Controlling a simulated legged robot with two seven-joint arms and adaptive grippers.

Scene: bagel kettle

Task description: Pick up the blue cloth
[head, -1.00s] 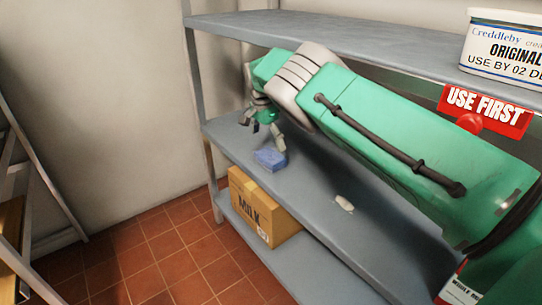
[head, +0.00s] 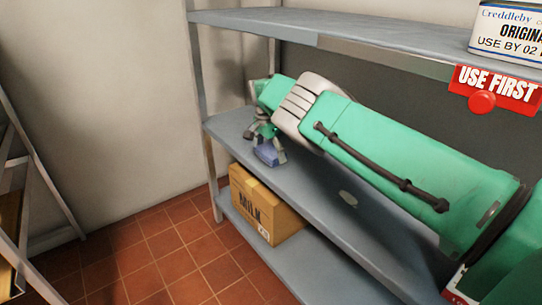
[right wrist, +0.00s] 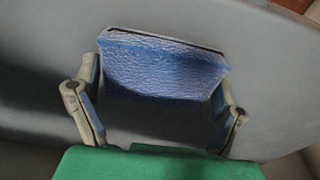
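The blue cloth (head: 268,154) is a small folded block on the middle shelf (head: 325,185), near its left end. My green right arm reaches in from the right. My right gripper (head: 266,143) points down at the cloth. In the right wrist view the cloth (right wrist: 165,70) lies between the two spread fingers of the right gripper (right wrist: 160,85), one on each side. The fingers are open wide, close to the cloth's side edges; I cannot tell whether they touch it. My left gripper is not in view.
A cardboard milk box (head: 262,208) stands on the lower shelf below the cloth. The upper shelf (head: 330,35) runs above my arm, with a white tin (head: 508,38) and a red "USE FIRST" sign (head: 497,88) at right. Tiled floor lies open at left.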

